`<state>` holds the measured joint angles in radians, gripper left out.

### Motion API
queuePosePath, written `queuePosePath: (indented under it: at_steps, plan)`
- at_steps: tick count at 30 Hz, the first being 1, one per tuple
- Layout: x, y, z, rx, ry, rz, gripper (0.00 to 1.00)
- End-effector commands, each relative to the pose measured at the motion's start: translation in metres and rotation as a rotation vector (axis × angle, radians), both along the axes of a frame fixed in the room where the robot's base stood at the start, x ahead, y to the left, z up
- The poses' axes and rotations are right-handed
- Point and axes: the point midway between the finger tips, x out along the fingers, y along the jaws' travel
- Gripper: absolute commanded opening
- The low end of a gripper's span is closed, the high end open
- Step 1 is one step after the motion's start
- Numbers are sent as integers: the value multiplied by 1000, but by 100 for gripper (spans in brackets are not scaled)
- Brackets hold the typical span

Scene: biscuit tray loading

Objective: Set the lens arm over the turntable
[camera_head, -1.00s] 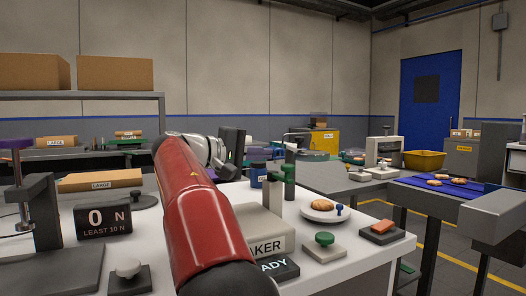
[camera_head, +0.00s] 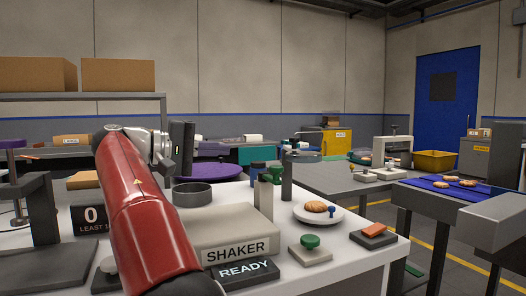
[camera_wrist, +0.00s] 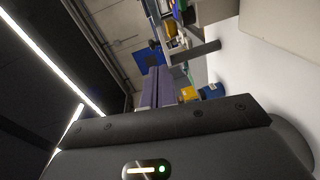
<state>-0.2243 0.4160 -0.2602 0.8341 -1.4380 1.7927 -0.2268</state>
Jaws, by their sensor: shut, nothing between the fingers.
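A grey stand (camera_head: 38,205) is at left.

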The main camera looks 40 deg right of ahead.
Motion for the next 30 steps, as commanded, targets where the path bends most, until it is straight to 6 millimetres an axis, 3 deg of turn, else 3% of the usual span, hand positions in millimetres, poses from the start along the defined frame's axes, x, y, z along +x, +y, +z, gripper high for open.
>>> queuePosePath:
  at_steps: [5, 16, 22, 30]
  plan:
    - [-6, -25, -3, 1, -2, -5, 0]
    - [-22, -100, -11, 1, -1, -5, 0]
    - [-44, -113, -14, 0, -1, -2, 0]
    - [-51, -117, -15, 0, 0, 0, 0]
